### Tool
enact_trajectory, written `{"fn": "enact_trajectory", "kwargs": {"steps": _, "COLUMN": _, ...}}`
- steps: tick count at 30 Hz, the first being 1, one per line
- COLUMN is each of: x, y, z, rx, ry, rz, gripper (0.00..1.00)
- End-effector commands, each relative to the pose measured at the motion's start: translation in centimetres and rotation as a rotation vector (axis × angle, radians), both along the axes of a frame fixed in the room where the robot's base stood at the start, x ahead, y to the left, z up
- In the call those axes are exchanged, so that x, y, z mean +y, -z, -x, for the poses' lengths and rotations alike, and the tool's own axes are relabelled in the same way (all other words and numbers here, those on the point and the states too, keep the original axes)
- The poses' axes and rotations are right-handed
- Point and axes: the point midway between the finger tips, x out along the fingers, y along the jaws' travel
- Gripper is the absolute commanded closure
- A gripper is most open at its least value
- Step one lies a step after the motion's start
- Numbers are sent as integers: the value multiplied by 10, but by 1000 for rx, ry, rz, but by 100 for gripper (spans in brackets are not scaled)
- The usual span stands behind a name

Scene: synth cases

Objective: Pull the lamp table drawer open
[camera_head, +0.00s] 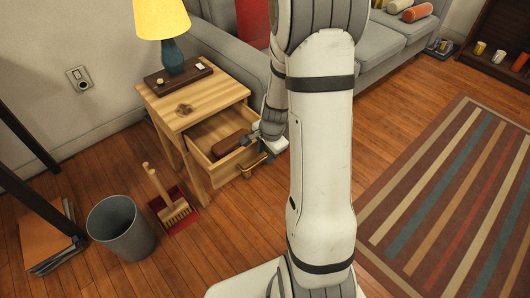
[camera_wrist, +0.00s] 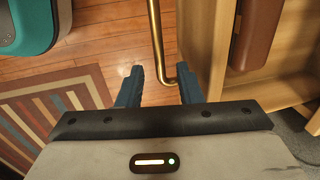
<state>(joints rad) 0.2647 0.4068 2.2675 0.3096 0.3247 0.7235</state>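The wooden lamp table (camera_head: 215,92) stands against the wall, left of my arm. Its drawer (camera_head: 198,135) is pulled well out, and a brown oblong thing (camera_head: 231,143) lies inside. The brass handle (camera_head: 256,165) is on the drawer's front. In the wrist view, the handle (camera_wrist: 155,35) runs down between the fingertips of my gripper (camera_wrist: 160,84) and bends toward the drawer front (camera_wrist: 205,45). The fingers are apart, with a gap between the left finger and the bar.
A yellow-shaded lamp (camera_head: 172,55) stands on a dark tray on the table. A grey bin (camera_head: 122,228) and a brush on a red dustpan (camera_head: 178,212) are on the floor at left. A grey sofa (camera_head: 384,45) is behind; a striped rug (camera_head: 455,200) lies right.

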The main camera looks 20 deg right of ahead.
Motion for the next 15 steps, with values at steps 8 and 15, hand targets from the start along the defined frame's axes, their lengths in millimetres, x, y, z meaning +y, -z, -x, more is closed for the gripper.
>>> {"fn": "enact_trajectory", "kwargs": {"steps": 8, "x": -3, "y": -52, "z": 8, "rx": -5, "ry": 2, "rz": 1, "gripper": 67}}
{"fn": "enact_trajectory", "kwargs": {"steps": 15, "x": -4, "y": -67, "z": 12, "rx": -3, "ry": 0, "rz": 2, "gripper": 67}}
